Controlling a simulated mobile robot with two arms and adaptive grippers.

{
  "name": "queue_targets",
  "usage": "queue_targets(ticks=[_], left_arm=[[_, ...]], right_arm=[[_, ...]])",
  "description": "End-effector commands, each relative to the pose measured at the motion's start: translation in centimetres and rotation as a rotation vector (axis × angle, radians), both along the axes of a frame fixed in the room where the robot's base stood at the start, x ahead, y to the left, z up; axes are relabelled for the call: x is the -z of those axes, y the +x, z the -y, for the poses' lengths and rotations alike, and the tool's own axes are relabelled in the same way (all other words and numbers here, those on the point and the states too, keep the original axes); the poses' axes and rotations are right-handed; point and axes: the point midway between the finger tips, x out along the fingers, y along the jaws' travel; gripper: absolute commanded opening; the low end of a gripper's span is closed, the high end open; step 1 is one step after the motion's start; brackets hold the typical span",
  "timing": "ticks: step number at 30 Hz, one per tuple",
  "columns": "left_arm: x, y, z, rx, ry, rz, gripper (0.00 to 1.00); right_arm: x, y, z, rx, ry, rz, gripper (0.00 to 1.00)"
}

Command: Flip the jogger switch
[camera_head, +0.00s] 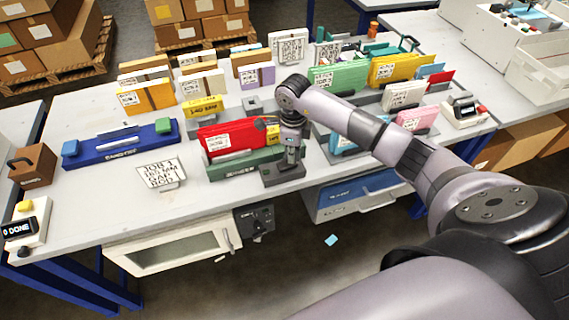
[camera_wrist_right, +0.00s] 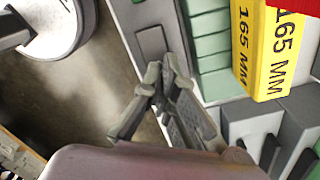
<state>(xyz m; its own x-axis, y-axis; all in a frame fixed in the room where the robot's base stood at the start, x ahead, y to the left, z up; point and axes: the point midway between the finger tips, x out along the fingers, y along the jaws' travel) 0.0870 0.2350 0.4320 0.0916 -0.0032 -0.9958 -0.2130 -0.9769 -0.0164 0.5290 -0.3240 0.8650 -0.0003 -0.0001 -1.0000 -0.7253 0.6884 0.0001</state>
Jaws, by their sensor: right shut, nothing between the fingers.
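A green jogger (camera_head: 240,168) stands near the table's front edge with a red folder (camera_head: 226,139) in it. A dark grey box (camera_head: 283,176) adjoins its right end, under my right gripper (camera_head: 291,158). The jogger's ribbed green surface (camera_wrist_right: 207,52) also shows in the right wrist view, beside a grey panel (camera_wrist_right: 150,45). My right gripper (camera_wrist_right: 160,76) is shut and empty, pointing down with its tips close to that panel. I cannot tell whether they touch it. The switch itself is not clearly visible; the gripper may hide it. My left gripper is not in view.
A yellow 165 MM block (camera_wrist_right: 262,50) is close to the right gripper. A job card (camera_head: 161,174) stands left of the jogger, and a blue tray (camera_head: 122,146) lies behind it. Several folders fill the table's back and right. The front-left table is mostly clear.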

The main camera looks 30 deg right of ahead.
Motion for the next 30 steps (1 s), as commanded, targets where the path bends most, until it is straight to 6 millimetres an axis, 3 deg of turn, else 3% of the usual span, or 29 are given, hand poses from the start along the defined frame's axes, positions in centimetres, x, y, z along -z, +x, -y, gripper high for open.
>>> queue_targets(ticks=[20, 30], left_arm=[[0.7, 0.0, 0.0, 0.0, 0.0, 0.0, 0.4], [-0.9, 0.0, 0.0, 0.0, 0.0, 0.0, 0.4]], right_arm=[[0.9, -0.1, 0.0, 0.0, 0.001, -0.002, 0.0], [-1.5, 0.0, 0.0, 0.0, -0.001, -0.001, 0.0]])
